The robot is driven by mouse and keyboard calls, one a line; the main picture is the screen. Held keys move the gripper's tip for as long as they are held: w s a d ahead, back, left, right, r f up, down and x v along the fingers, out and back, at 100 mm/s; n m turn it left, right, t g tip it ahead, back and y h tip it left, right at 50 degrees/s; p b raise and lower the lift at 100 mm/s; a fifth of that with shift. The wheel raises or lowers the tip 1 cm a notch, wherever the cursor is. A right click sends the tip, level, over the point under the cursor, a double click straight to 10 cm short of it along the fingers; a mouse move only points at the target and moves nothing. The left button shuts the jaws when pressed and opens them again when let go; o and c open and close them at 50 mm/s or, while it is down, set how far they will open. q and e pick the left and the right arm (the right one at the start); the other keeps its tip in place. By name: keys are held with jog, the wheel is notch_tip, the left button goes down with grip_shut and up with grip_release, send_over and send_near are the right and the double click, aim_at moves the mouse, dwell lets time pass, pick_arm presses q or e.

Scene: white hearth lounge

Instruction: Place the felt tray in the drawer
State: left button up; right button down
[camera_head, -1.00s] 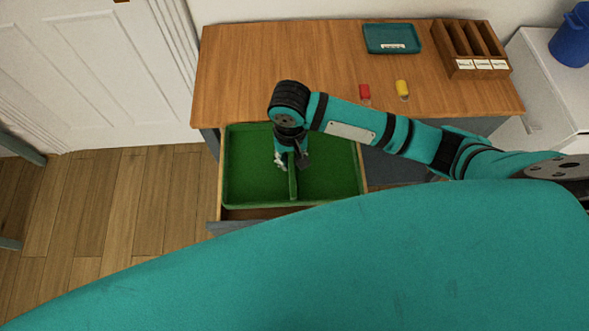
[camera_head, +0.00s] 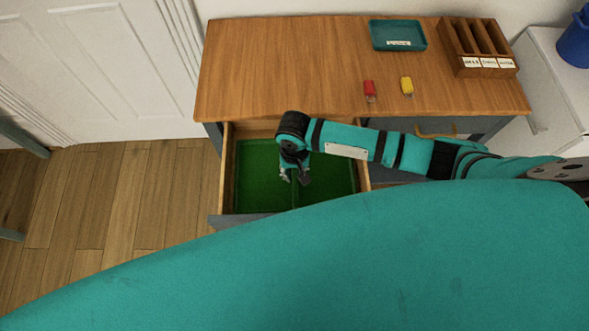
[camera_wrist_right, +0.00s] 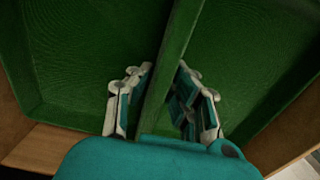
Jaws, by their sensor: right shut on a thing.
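The green felt tray (camera_head: 258,178) has a raised divider across its middle. In the head view it lies inside the open drawer (camera_head: 227,168), below the drawer's rim; whether it rests on the drawer floor I cannot tell. My right gripper (camera_head: 295,180) reaches down over the tray's middle and is shut on the divider. In the right wrist view the fingers (camera_wrist_right: 160,100) stand on both sides of the divider (camera_wrist_right: 172,70), and the tray (camera_wrist_right: 80,60) fills most of the picture. My left gripper is not in view.
The wooden desk top (camera_head: 280,70) carries a teal tray (camera_head: 397,36), a red object (camera_head: 370,88), a yellow object (camera_head: 407,85) and a slotted wooden organizer (camera_head: 480,45) with labels. A white cabinet (camera_head: 555,90) with a blue container (camera_head: 575,40) stands at the right. Wooden floor is clear at the left.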

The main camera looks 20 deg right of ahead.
aim_at(294, 170)
jog(key=shift+f, duration=0.15)
jog(key=c, duration=1.3)
grip_release()
jog(key=shift+o, duration=0.2)
notch_tip(294, 170, up, 12)
jog(key=shift+r+p, duration=0.2)
jog(key=shift+p, duration=0.15)
